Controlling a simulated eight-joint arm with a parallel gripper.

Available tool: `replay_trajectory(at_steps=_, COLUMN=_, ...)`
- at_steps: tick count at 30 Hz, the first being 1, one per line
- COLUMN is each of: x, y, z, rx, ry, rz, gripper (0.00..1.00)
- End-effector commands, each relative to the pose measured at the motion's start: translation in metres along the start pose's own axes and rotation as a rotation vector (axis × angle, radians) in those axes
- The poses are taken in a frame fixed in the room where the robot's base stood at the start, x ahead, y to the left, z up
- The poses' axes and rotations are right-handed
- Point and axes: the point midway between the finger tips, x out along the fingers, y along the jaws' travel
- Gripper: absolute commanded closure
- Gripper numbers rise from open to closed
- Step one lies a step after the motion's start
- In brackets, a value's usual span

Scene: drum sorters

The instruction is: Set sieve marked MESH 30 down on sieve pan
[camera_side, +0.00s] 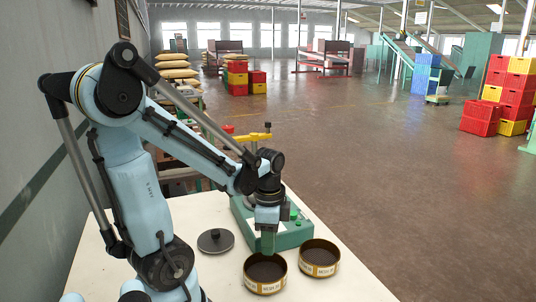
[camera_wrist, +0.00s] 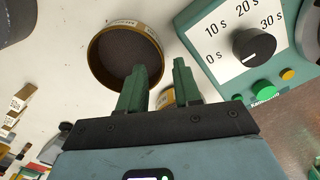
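Two round brass-walled sieves with pale labels stand on the white table in the side view, a left one (camera_side: 265,275) and a right one (camera_side: 319,259). Both labels are too small to read surely. My gripper (camera_side: 268,246) points down at the back rim of the left sieve. In the wrist view my gripper (camera_wrist: 162,82) is open, its green fingers apart. A sieve with a dark inside (camera_wrist: 125,52) lies beyond the left finger. A piece of brass with a pale label (camera_wrist: 167,97) shows between the fingers, mostly hidden.
A green machine (camera_side: 291,236) stands behind the sieves; its timer dial (camera_wrist: 254,48) shows close on the right in the wrist view. The table's front right is clear.

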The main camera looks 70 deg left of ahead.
Motion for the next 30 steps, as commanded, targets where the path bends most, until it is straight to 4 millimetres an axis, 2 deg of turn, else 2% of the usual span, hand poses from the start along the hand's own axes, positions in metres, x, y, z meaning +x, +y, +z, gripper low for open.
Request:
replay_trajectory(at_steps=9, x=0.029, y=-0.002, z=-0.001, rx=0.0, ry=0.0, rz=0.0, gripper=0.67)
replay_trajectory(at_steps=21, x=0.035, y=-0.002, z=-0.001, rx=0.0, ry=0.0, rz=0.0, gripper=0.67)
replay_trajectory(at_steps=27, x=0.035, y=-0.002, z=-0.001, rx=0.0, ry=0.0, rz=0.0, gripper=0.97)
replay_trajectory(at_steps=30, x=0.035, y=-0.002, z=-0.001, rx=0.0, ry=0.0, rz=0.0, gripper=1.0)
